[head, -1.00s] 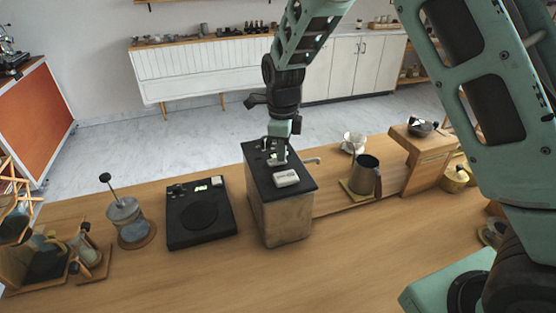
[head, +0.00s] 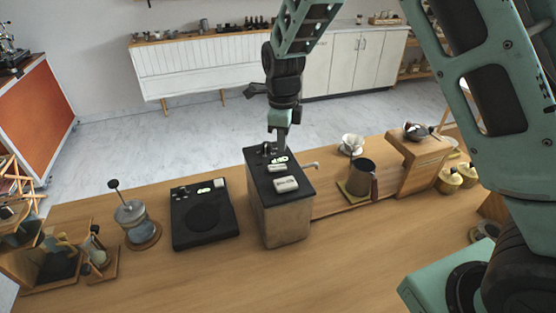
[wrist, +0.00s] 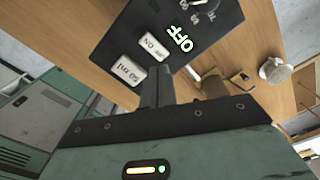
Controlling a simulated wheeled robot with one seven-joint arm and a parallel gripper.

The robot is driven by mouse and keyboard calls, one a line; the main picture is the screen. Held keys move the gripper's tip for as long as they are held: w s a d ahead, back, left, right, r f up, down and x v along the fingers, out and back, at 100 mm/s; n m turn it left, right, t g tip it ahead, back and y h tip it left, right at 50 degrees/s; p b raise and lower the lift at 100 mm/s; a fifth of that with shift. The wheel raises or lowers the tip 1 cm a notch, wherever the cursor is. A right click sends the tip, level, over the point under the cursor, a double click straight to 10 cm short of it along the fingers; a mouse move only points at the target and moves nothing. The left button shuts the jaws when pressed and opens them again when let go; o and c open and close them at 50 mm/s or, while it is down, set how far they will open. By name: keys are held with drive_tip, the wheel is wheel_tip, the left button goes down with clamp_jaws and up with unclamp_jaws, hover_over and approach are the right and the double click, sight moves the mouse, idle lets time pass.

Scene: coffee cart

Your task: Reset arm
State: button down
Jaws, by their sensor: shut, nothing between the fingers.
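My gripper (head: 281,150) hangs from my green and black arm just above the black top of the box-shaped machine (head: 284,222) on the wooden counter. It is shut and empty. In the wrist view the dark fingers (wrist: 157,88) are together near the machine's top panel. That panel carries a green lit "OFF" display, a white "ON" button (wrist: 154,46) and a white "50 ml" button (wrist: 129,71). In the head view the fingertips partly overlap the panel's back part, so I cannot tell if they touch it.
A black scale (head: 203,214) and a French press (head: 133,222) stand left of the machine. The front counter is clear.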

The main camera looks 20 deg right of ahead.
drive_tip(key=shift+r+p, duration=0.35)
drive_tip(key=shift+r, duration=0.35)
drive_tip(key=s+a+f+n+y+b, duration=0.1)
drive_tip(key=s+a+n+b, duration=0.3)
drive_tip(key=s+n, duration=0.4)
drive_tip(key=s+a+f+n+y+b, duration=0.1)
drive_tip(key=s+a+n+b, duration=0.3)
drive_tip(key=s+n, duration=0.4)
drive_tip(key=s+d+f+n+b, duration=0.1)
drive_tip(key=s+f+n+b, duration=0.1)
drive_tip(key=s+n, duration=0.6)
drive_tip(key=s+f+n+h+b, duration=0.1)
drive_tip(key=s+f+n+b, duration=0.1)
drive_tip(key=s+n+b, duration=0.2)
drive_tip(key=s+n, duration=0.3)
drive_tip(key=s, duration=0.1)
drive_tip(key=shift+d+f+n+b, duration=0.2)
drive_tip(key=shift+d+n+b, duration=0.15)
drive_tip(key=shift+n, duration=0.05)
